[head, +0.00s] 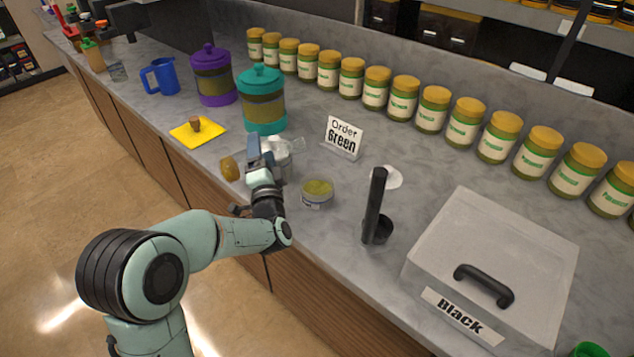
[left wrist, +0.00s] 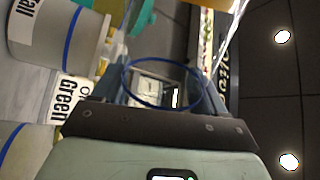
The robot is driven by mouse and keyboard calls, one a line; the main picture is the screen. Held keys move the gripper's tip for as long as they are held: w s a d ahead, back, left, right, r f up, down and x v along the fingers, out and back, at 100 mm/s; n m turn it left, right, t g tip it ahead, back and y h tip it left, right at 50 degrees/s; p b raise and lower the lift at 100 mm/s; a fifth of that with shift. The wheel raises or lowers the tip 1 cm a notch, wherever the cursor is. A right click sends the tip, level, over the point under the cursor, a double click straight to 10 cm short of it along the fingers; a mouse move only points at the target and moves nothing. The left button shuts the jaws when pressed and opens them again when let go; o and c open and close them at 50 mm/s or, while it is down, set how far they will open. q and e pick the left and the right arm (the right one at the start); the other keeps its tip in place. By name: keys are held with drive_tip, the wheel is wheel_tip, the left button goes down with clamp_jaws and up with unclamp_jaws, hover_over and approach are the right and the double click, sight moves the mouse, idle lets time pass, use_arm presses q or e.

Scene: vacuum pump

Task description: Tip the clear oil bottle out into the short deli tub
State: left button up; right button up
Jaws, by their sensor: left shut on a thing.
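My left gripper (head: 262,150) is shut on the clear oil bottle (head: 292,143), which lies tipped sideways across its fingers. Its clear end points right, and amber oil shows at the left end; my fingers hide its middle. A tall tub (head: 283,168) stands just behind the gripper, partly hidden; its "Tall" label shows in the left wrist view (left wrist: 50,30). The short deli tub (head: 317,195) stands upright on the counter to the right, apart from the bottle, with yellow-green stuff inside. A blue ring shows between my fingers in the left wrist view. My right gripper is out of view.
An "Order Green" sign (head: 343,137) stands behind the short tub. Teal (head: 264,100) and purple (head: 212,75) canisters stand at the back left. A black-handled scoop (head: 375,210) and a grey box labelled "Black" (head: 490,260) are to the right. Jars line the wall.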

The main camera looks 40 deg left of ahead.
use_arm(q)
drive_tip(key=shift+w+d+f+m+t, duration=0.15)
drive_tip(key=shift+w+d+m, duration=0.05)
drive_tip(key=shift+m, duration=0.3)
drive_tip(key=shift+w+d+f+m+t, duration=0.1)
drive_tip(key=shift+w+d+m+t, duration=0.1)
drive_tip(key=shift+m, duration=0.3)
drive_tip(key=shift+w+d+m+t+h+p, duration=0.1)
drive_tip(key=shift+m+t+h+p, duration=0.45)
drive_tip(key=shift+m, duration=1.15)
idle(0.4)
